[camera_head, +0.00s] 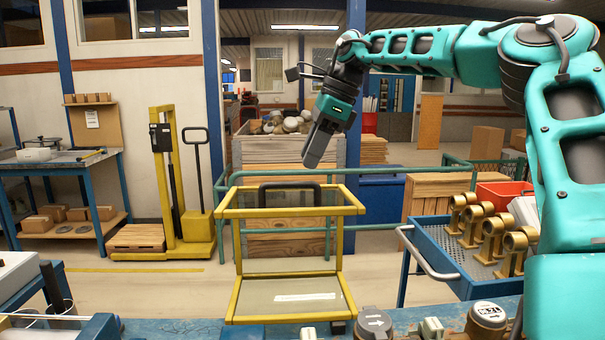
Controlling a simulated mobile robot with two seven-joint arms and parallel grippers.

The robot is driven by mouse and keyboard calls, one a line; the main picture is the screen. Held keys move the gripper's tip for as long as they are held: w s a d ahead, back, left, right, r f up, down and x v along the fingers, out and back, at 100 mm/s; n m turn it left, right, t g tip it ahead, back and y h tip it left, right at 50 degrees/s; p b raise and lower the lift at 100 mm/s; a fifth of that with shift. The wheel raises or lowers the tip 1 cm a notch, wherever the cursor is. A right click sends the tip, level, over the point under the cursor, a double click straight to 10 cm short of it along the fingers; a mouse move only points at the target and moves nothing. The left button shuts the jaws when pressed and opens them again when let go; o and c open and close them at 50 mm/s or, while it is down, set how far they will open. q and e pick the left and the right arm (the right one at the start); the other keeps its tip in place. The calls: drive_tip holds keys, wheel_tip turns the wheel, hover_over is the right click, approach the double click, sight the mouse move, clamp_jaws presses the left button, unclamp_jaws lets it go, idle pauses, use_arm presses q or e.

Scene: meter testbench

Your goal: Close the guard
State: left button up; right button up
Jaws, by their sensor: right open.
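The guard (290,212) is a yellow frame with clear panels, standing in the middle of the view at the back edge of the blue bench. A black handle (289,186) arches over its upper part, and a white label lies across its lower panel. My right gripper (317,157) comes in from the right on a teal arm and hangs above the guard, a little right of the handle. Its dark fingers point down and are open, seen nearly edge-on. They look empty and apart from the handle. My left gripper is not in view.
Meters (374,322) stand along the blue bench's front edge. A blue tray (440,262) with several brass fittings is at the right, under my right arm. A yellow pallet stacker (170,190) and a shelf table are at the back left. Open floor lies left of the guard.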

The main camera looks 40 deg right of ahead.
drive_tip(key=x, duration=0.5)
clamp_jaws()
idle(0.3)
